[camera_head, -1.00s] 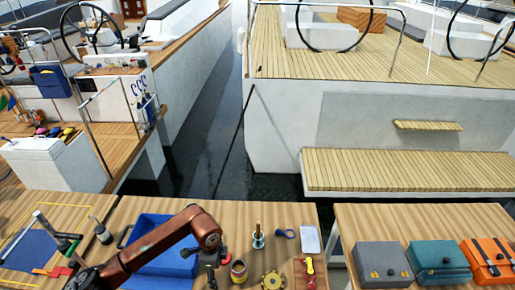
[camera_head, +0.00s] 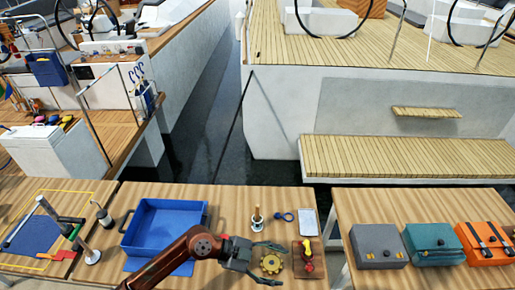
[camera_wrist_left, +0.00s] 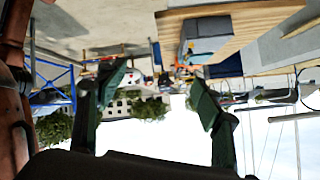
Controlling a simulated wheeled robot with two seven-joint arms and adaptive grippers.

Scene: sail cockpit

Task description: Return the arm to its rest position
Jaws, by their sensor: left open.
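My left arm (camera_head: 175,262) comes in from the bottom left, a dark copper colour. Its left gripper (camera_head: 279,264) is at the right of the arm, over the front of the middle table, with its fingers apart around the view of a yellow gear-shaped disc. I cannot tell its height above the disc. My right gripper is not in view.
A blue tray (camera_head: 150,216) stands left of the arm. A small brush pot (camera_head: 257,222), a blue ring tool (camera_head: 283,216), a white tablet-like plate (camera_head: 308,222) and a wooden board with a red tool (camera_head: 306,262) lie nearby. Grey (camera_head: 378,262), teal and orange cases stand on the right table.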

